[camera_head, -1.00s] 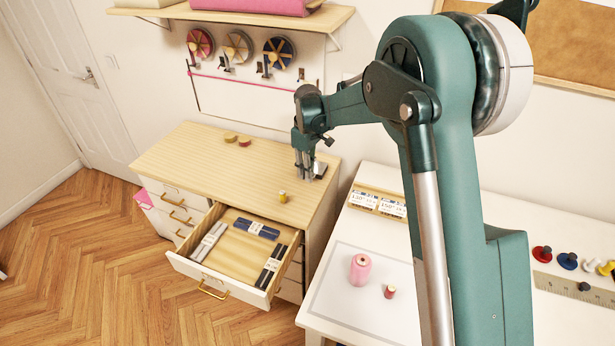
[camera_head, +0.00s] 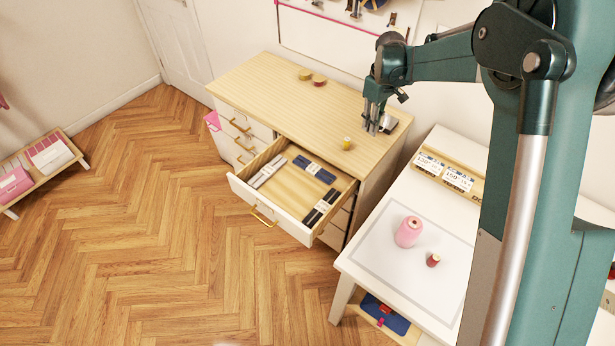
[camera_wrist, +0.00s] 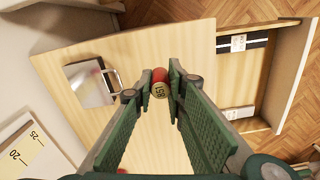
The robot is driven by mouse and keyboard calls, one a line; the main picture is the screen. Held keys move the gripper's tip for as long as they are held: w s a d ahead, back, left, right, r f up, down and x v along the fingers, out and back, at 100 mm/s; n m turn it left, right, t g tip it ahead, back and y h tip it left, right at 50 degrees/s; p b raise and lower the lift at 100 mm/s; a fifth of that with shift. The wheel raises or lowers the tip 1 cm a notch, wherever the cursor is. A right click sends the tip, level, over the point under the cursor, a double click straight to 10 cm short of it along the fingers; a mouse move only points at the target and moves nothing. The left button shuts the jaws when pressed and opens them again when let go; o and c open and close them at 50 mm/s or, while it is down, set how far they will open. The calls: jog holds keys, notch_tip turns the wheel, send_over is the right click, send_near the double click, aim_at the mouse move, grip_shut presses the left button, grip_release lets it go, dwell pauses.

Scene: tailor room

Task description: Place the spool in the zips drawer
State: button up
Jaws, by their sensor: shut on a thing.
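My gripper (camera_head: 374,126) is over the back right of the wooden dresser top (camera_head: 262,85). I cannot make out this held spool in the head view. The open drawer (camera_head: 272,212) at the dresser's front holds banded bundles of grey, blue and black zips, with bare wood in its middle. The drawer also shows at the right in the wrist view (camera_wrist: 236,82).
A small yellow spool (camera_head: 347,143) stands on the dresser near my gripper. Yellow (camera_head: 305,75) and red (camera_head: 319,81) pieces lie farther back.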

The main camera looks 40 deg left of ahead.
jog(key=s+a+f+b, duration=0.3)
jog(key=s+a+f, duration=0.1)
jog(key=s, duration=0.7)
jog(key=s+a+f+b, duration=0.3)
jog(key=s+a+f, duration=0.2)
jog(key=s, duration=0.6)
jog(key=s+a+f+b, duration=0.3)
jog(key=s+a+f, duration=0.2)
jog(key=s, duration=0.6)
jog(key=shift+s+a+m+b, duration=0.2)
jog(key=shift+a+m+b, duration=0.2)
jog(key=shift+a, duration=0.2)
jog(key=b, duration=0.1)
send_over(284, 206)
jog(key=shift+f, duration=3.1)
jog(key=shift+f+b, duration=0.5)
jog(key=shift+f, duration=1.4)
jog(key=shift+f, duration=0.15)
jog(key=o, duration=0.7)
